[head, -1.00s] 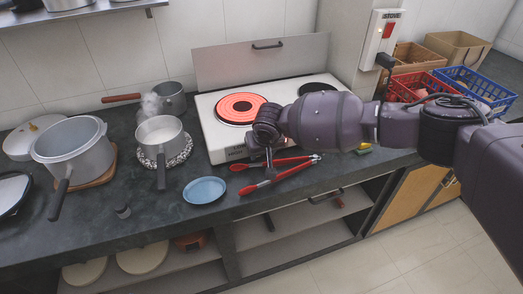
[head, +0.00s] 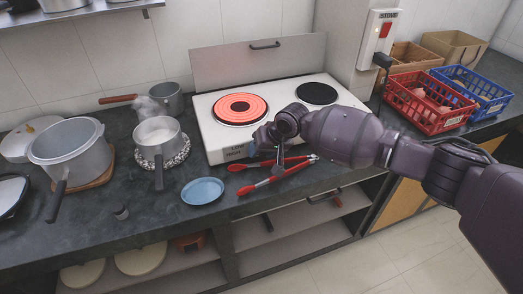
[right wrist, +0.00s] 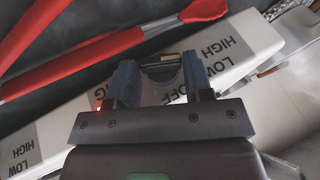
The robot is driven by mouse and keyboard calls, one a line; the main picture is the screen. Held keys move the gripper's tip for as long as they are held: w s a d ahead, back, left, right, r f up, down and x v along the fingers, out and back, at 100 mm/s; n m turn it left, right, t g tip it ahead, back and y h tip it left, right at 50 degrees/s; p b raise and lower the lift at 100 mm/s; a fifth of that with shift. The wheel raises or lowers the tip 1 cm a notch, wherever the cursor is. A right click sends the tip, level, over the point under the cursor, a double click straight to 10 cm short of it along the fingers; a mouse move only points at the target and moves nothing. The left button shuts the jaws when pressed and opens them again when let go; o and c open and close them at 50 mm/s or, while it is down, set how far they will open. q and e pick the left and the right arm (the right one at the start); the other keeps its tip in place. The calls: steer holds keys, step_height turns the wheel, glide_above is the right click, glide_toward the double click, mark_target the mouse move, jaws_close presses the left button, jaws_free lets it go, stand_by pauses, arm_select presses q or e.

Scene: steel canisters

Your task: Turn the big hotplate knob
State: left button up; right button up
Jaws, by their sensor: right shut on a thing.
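The white hotplate (head: 212,128) stands on the dark counter. Its big left plate (head: 240,108) glows red, and its smaller right plate (head: 317,93) is black. My right gripper (head: 268,141) is at the hotplate's front panel. In the right wrist view, my right gripper (right wrist: 159,80) has its two blue fingers on either side of a dark knob (right wrist: 160,66) with a pale bar and is shut on it. OFF, LOW and HIGH labels show on the panel. In the head view the knob is hidden by the gripper. My left gripper is out of view.
Red-handled tongs (head: 285,174) lie just in front of the hotplate, close below my gripper. A blue plate (head: 202,191) is left of them. A steaming pot (head: 160,146) stands further left. Red (head: 428,103) and blue (head: 477,88) baskets are at the right.

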steer(key=shift+f, duration=0.1)
steer(key=o, duration=0.9)
